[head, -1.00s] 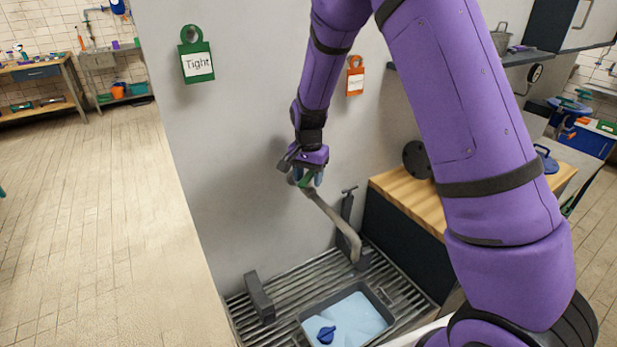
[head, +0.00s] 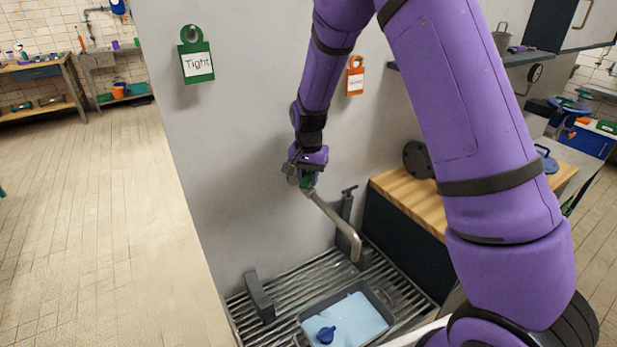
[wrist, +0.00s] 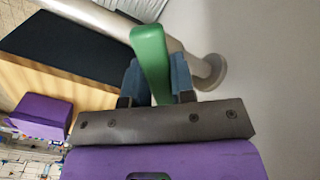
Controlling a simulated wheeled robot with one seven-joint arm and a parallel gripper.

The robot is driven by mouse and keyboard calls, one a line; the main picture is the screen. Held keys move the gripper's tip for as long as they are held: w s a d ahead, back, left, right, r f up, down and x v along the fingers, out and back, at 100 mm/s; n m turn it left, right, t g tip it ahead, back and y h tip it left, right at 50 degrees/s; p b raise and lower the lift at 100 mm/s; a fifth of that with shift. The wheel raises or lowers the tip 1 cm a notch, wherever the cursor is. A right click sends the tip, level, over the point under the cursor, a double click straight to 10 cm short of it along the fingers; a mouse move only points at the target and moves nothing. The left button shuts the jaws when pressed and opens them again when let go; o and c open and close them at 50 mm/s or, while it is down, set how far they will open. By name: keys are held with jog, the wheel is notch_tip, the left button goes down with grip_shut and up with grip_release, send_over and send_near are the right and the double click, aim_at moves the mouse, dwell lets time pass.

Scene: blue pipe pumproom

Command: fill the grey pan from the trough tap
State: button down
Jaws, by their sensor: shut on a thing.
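The grey pan (head: 384,298) sits on the slatted trough (head: 237,312) at the bottom of the head view, holding pale blue water. A small dark blue object (head: 326,335) shows in the water. The tap's grey spout (head: 335,217) slants down from the wall to above the pan's far side; I cannot make out a stream. My gripper (head: 306,181) is at the spout's wall end, shut on the green tap handle (head: 309,184). In the wrist view the green handle (wrist: 150,62) stands between the two blue-grey finger pads of my gripper (wrist: 153,82).
A grey upright block (head: 259,296) stands on the trough's left side. A wooden counter (head: 411,204) is at the right, with a dark round flange (head: 417,160) by the wall. A green "Tight" tag (head: 197,62) and an orange tag (head: 355,77) hang on the wall.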

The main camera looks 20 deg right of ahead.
aim_at(309, 175)
jog(key=c, duration=1)
grip_release()
jog(key=shift+o, duration=0.2)
jog(key=shift+r, duration=0.1)
notch_tip(309, 175, up, 11)
jog(key=shift+f, duration=0.2)
